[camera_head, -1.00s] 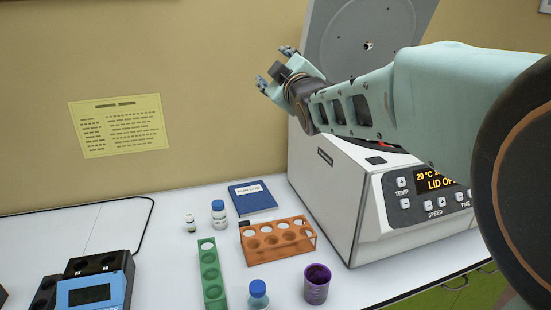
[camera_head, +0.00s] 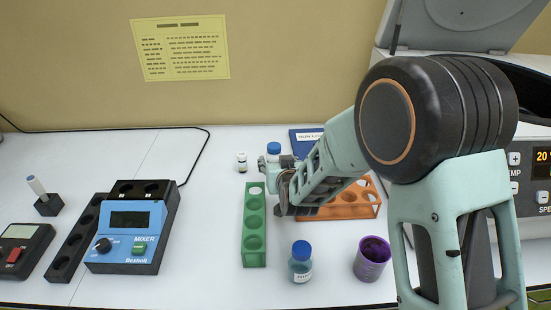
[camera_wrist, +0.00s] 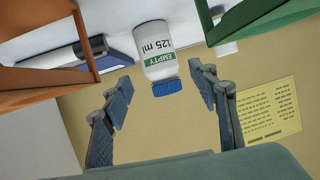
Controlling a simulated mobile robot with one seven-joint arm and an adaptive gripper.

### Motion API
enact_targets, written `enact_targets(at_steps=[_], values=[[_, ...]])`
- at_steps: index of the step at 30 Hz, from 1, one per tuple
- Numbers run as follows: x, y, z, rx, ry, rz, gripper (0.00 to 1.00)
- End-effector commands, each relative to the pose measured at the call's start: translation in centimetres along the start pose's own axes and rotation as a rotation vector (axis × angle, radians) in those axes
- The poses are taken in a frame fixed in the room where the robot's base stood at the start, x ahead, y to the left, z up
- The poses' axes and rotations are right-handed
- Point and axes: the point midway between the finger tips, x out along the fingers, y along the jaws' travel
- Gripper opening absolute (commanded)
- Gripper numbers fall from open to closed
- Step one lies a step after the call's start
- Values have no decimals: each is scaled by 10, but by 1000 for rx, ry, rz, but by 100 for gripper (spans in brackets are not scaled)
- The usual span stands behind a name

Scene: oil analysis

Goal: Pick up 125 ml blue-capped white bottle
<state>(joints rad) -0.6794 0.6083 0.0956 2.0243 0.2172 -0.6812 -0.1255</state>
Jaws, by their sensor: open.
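The white bottle with a blue cap (camera_head: 273,149) stands at the back of the bench, partly hidden by my gripper (camera_head: 268,177) in the head view. In the wrist view, the bottle (camera_wrist: 157,50) appears upside down, with a label reading EMPTY and 125 ml and its blue cap (camera_wrist: 166,88) lower in the picture. My gripper (camera_wrist: 163,86) is open and empty. Its fingers show left and right of the bottle in the wrist view, with gaps on both sides. The bottle seems to be just beyond the fingertips.
A green rack (camera_head: 254,237) and an orange rack (camera_head: 345,205) flank my gripper. A second blue-capped bottle (camera_head: 300,268) and a purple cup (camera_head: 371,262) stand in front. A small vial (camera_head: 242,162) and a blue notebook (camera_head: 304,137) are near the white bottle.

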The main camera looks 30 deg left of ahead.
Motion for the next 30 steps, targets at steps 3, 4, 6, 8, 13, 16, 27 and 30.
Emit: enact_targets(at_steps=[3, 4, 6, 8, 13, 16, 27, 30], values=[[8, 0, 0, -1, 0, 0, 54], [9, 0, 0, -1, 0, 0, 54], [13, 0, -2, -2, 1, 0, 54], [19, 0, -3, -2, 1, 0, 54], [42, -2, -8, -3, 1, 1, 54], [53, -1, -7, -3, 1, 1, 54], [60, -1, -7, -3, 1, 0, 53], [60, -1, -7, -3, 1, 0, 42]])
